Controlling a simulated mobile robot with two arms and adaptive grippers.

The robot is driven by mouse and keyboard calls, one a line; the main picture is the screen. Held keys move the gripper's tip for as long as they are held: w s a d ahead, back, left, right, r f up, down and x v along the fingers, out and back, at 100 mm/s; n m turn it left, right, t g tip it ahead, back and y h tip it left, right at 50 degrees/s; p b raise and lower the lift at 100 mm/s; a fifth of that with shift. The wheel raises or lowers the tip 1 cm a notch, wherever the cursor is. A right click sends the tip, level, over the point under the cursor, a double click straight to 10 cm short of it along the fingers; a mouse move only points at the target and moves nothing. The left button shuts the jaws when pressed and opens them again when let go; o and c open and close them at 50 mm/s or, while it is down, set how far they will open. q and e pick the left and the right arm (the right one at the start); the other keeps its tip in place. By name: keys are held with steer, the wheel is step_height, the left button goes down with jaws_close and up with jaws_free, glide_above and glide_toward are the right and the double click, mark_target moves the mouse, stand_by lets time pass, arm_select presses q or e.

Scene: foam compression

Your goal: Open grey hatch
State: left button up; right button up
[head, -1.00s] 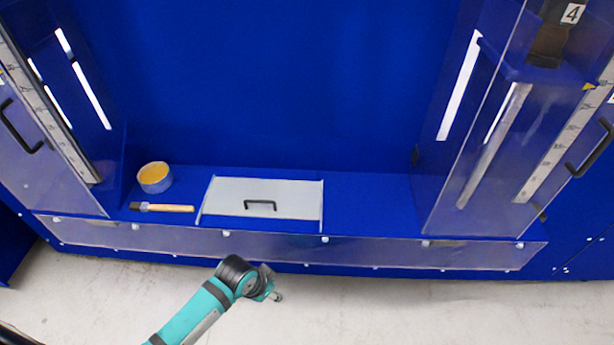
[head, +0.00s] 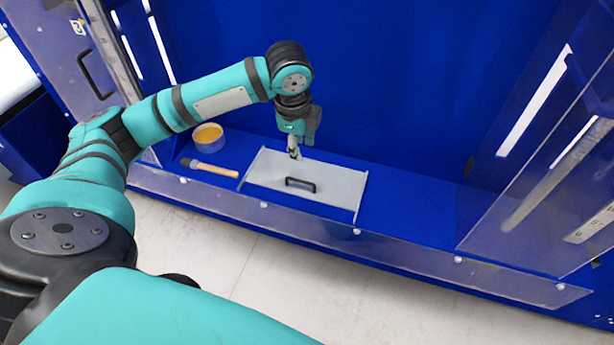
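The grey hatch (head: 330,200) is a flat light-grey panel lying closed on the blue ledge in the middle of the head view. Its black handle (head: 300,184) stands near the panel's middle. My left gripper (head: 294,153) points down above the hatch's back edge, behind the handle and apart from it. Its fingers are small and partly hidden by the wrist, so I cannot tell whether they are open or shut. My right gripper is not in view.
A clear low front panel (head: 400,246) runs along the ledge. Clear side doors with black handles stand left and right. The ledge right of the hatch is free.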

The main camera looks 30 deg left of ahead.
mark_target(306, 182)
arm_select(q)
steer(key=w+f, duration=0.1)
steer(key=f, duration=0.4)
steer(key=w+f, duration=0.1)
steer(key=f, duration=0.4)
steer(key=w+f+p, duration=0.1)
steer(key=f, duration=0.4)
steer(key=shift+a+f, duration=0.35)
jaws_close()
steer(key=shift+w, duration=0.1)
